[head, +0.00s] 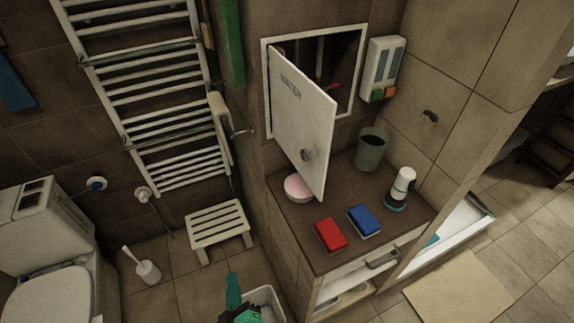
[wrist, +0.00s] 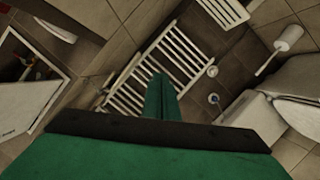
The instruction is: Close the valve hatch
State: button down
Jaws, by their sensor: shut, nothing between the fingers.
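The valve hatch door (head: 303,115), a white panel marked "WATER" with a small round knob, stands open and swung outward from the left side of its white wall frame (head: 316,36). Dark pipes and a red part show in the opening behind it. In the wrist view the door (wrist: 12,118) is cut off at the left edge, beside part of the frame (wrist: 62,72). My green gripper (head: 234,290) is low at the bottom of the head view, left of the counter and well apart from the door. Its fingers (wrist: 161,92) are together and empty in the wrist view.
The counter (head: 290,225) below the hatch holds a pink-topped round dish (head: 298,188), red (head: 330,234) and blue (head: 364,220) sponges, a bin (head: 371,150) and a dispenser bottle (head: 400,188). A towel rail (head: 155,110), stool (head: 219,226) and toilet (head: 48,280) stand left.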

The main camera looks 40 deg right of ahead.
jog(key=w+d+r+m+g+h, duration=0.2)
jog(key=w+d+r+m+h, duration=0.25)
jog(key=r, duration=0.45)
jog(key=w+d+r+m+g+h, duration=0.2)
jog(key=w+d+r+m+h, duration=0.15)
jog(key=w+r+h, duration=0.35)
jog(key=s+a+r+m+g, duration=0.1)
jog(key=s+r+m+g, duration=0.2)
jog(key=r+m+g, duration=0.25)
jog(key=s+r+m+g+h, duration=0.1)
jog(key=s+r+m+g, duration=0.3)
jog(key=r, duration=0.3)
jog(key=s+a+r+m+g, duration=0.1)
jog(key=s+r+m+g, duration=0.1)
jog(key=r+m+g, duration=0.4)
jog(key=s+d+r+t, duration=0.1)
jog(key=s+d+r, duration=0.1)
jog(key=d, duration=1.1)
jog(key=shift+s, duration=0.35)
jog(key=shift+n+t, duration=0.25)
jog(key=shift+d+f, duration=0.1)
jog(key=shift+d, duration=0.05)
